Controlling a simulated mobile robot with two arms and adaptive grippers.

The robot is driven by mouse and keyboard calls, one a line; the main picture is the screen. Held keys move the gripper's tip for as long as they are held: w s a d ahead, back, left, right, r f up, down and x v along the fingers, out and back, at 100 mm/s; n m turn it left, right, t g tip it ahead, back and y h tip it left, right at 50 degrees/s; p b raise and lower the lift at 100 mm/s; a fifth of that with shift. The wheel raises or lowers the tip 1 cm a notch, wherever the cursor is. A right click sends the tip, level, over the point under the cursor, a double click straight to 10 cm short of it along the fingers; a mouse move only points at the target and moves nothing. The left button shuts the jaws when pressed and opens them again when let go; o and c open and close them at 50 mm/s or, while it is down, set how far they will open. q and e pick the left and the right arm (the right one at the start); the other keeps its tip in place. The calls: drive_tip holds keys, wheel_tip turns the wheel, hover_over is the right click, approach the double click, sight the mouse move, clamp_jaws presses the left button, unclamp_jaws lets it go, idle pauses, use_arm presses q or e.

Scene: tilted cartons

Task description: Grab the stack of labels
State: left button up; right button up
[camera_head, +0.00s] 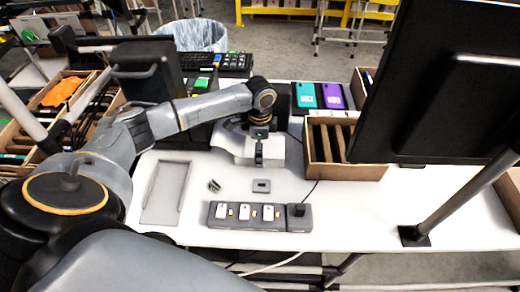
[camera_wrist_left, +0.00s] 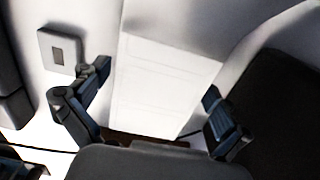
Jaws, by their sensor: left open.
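The stack of labels (camera_wrist_left: 165,75) shows in the left wrist view as a white block with faint lines across its face. It stands between the two spread fingers of my left gripper (camera_wrist_left: 157,82), with visible gaps at the fingertips. In the head view my left gripper (camera_head: 259,156) hangs in front of a pale grey-white curved holder (camera_head: 236,147) at the table's middle. The arm and gripper hide part of that holder, and I cannot make out the stack separately there. My right gripper is not in view.
A small grey square piece (camera_head: 262,186) and a dark grey strip with white modules (camera_head: 260,224) lie in front. A shallow grey tray (camera_head: 165,190) lies left. A divided carton (camera_head: 345,172) and a monitor (camera_head: 430,80) stand right. The white table (camera_head: 400,205) is clear at front right.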

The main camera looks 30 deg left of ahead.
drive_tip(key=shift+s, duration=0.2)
use_arm(q)
drive_tip(key=c, duration=1.4)
drive_tip(key=shift+c, duration=0.2)
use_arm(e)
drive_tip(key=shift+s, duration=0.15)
use_arm(q)
drive_tip(key=shift+r, duration=0.2)
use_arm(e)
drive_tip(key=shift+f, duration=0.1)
